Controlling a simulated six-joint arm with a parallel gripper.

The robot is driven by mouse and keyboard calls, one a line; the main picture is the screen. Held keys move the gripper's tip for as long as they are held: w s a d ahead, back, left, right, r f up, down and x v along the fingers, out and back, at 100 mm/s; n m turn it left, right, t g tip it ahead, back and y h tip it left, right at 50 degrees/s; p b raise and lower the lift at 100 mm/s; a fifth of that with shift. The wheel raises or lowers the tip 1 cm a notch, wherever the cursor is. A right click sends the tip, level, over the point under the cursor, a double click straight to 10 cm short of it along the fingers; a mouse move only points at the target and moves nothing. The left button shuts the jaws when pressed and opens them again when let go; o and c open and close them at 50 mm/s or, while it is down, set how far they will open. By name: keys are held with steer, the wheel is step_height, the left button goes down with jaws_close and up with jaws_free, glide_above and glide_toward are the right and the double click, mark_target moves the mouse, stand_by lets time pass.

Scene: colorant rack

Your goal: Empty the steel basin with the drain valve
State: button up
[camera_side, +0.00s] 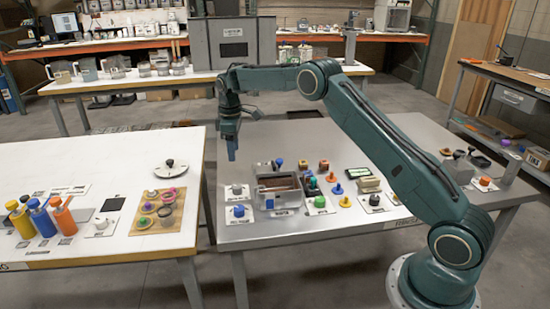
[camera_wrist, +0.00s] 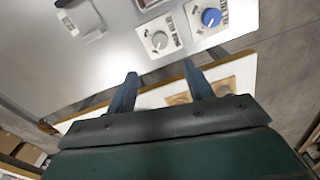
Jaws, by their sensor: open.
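The steel basin (camera_side: 262,184) stands near the left end of the grey metal table, with brownish contents visible inside. A small blue part (camera_side: 270,203) is at its front; I cannot tell whether this is the drain valve. Left of the basin, a grey knob (camera_side: 237,188) and a blue knob (camera_side: 239,210) sit on white labelled plates. The wrist view also shows the grey knob (camera_wrist: 159,40) and the blue knob (camera_wrist: 211,17). My gripper (camera_side: 232,157) is open and empty, pointing down above the table's left end. Its fingers (camera_wrist: 160,72) show apart in the wrist view.
The grey table's front strip is clear.

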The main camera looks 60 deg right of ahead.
mark_target(237, 187)
step_height(237, 187, down, 14)
steer(key=shift+r, duration=0.15)
stand_by(0.6)
steer(key=c, duration=1)
